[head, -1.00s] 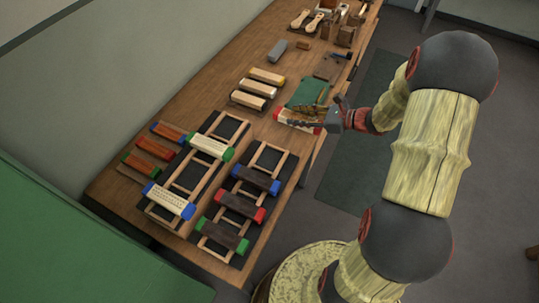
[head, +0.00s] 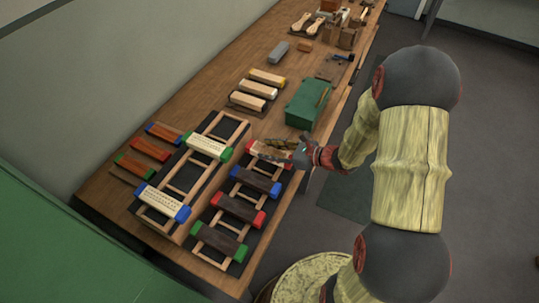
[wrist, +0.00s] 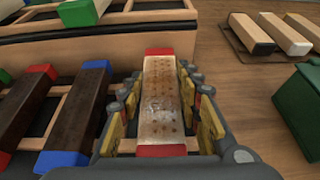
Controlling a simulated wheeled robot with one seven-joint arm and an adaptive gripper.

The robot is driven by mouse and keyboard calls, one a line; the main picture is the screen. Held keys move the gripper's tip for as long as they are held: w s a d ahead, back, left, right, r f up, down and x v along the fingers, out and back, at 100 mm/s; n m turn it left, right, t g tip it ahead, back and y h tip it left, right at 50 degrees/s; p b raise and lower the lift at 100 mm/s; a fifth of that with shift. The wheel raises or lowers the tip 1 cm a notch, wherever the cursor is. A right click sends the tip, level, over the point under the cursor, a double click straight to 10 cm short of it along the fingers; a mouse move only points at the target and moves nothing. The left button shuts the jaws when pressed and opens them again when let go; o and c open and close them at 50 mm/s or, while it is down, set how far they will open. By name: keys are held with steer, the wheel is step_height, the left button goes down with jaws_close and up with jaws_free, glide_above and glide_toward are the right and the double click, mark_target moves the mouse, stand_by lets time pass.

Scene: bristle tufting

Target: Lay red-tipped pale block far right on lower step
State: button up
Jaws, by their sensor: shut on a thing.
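My gripper (head: 290,150) is shut on the red-tipped pale block (head: 265,148), with fingers along both long sides. In the wrist view the pale block (wrist: 160,100) lies between the fingers, a red tip at each end. It is over the far end of the lower step (head: 215,255), beyond the blue-tipped dark block (head: 256,180). Wooden rail shows on either side of the pale block in the wrist view; I cannot tell whether it touches the rails. A red-tipped dark block (head: 238,210) and a green-tipped dark block (head: 219,241) also lie on the lower step.
The raised step beside it holds a green-tipped pale block (head: 208,146) and a blue-tipped pale block (head: 163,202). A green box (head: 306,103) and a tray of pale blocks (head: 232,107) stand further along the bench. Bare bench lies between.

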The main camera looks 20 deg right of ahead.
steer(key=shift+f, duration=0.8)
steer(key=shift+r, duration=0.1)
steer(key=o, duration=1.3)
